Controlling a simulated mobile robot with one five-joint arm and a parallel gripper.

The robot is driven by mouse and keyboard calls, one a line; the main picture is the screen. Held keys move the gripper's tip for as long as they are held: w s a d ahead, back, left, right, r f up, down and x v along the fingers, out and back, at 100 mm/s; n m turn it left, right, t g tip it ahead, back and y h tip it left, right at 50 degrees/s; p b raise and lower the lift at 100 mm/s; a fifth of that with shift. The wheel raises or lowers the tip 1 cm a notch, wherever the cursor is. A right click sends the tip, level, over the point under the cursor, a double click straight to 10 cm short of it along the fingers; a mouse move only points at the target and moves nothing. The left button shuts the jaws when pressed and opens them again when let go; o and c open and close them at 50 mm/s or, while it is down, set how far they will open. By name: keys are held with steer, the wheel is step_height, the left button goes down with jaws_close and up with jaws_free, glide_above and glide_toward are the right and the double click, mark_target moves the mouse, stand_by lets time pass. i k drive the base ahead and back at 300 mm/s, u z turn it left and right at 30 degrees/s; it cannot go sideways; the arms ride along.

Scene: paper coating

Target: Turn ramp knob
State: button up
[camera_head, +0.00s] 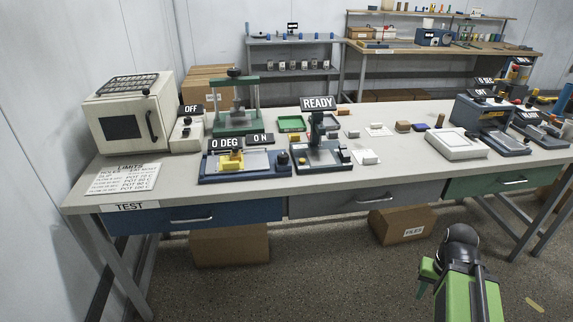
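The ramp device (243,177) is a low blue unit at the front left of the bench, with a pale plate and a yellow block (231,163) on it. Its displays read "0 DEG" (226,144) and "0 N" (260,139). A dark round knob (283,158) sits at the unit's right end. My gripper (428,268) is at the lower right, in front of the bench and well away from the knob. My green arm shows there with a dark rounded part; the fingers are too unclear to tell open from shut.
Cardboard boxes (230,245) sit under the bench (384,178).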

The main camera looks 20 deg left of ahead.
mark_target(283, 158)
steer(key=z, duration=0.4)
steer(key=k, duration=0.2)
steer(key=u, duration=1.6)
steer(key=i, duration=0.2)
steer(key=z, duration=0.15)
